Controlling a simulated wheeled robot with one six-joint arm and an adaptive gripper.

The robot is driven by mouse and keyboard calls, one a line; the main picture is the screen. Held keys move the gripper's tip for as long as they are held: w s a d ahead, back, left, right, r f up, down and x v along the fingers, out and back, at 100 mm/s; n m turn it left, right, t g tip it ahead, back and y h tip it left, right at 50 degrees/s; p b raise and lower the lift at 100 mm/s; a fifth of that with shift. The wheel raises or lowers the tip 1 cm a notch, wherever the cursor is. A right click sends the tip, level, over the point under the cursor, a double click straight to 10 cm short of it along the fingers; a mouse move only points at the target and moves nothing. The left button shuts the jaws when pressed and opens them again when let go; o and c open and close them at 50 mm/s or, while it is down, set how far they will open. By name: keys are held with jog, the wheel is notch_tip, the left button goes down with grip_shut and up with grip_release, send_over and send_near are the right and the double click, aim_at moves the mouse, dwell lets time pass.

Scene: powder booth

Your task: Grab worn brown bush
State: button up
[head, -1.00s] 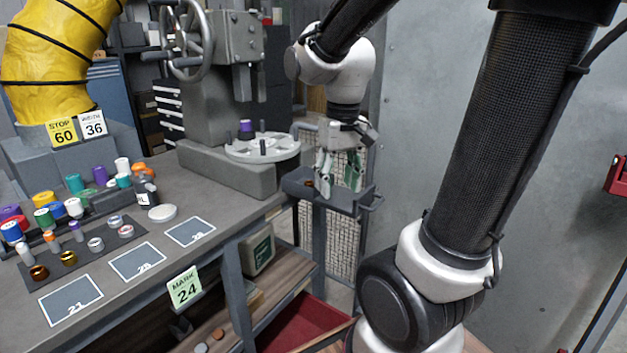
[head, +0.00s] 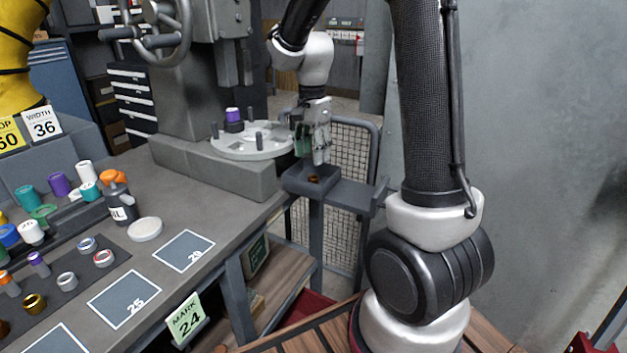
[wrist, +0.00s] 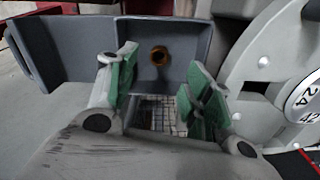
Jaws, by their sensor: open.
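The worn brown bush (head: 313,180) lies in a grey tray (head: 345,195) beside the machine. In the wrist view it shows as a small brown ring (wrist: 159,56) near the tray's inner wall, with its hole visible. My gripper (head: 314,158) hangs fingers down above the tray. In the wrist view its two green-padded fingers (wrist: 162,78) are spread wide and hold nothing. The bush appears beyond the fingertips, roughly between them, and apart from both.
The machine's round plate (head: 250,146) with upright pins stands left of my gripper. A workbench (head: 215,215) with caps, rings, a bottle and marked squares fills the left. A mesh panel (head: 345,215) stands behind the tray. A grey wall (head: 560,130) is at right.

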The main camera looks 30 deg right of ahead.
aim_at(313, 181)
jog(key=f, duration=0.7)
jog(key=shift+w+d+f, duration=0.1)
jog(key=shift+d+f, duration=0.15)
jog(key=shift+f, duration=0.1)
jog(key=c, duration=1.1)
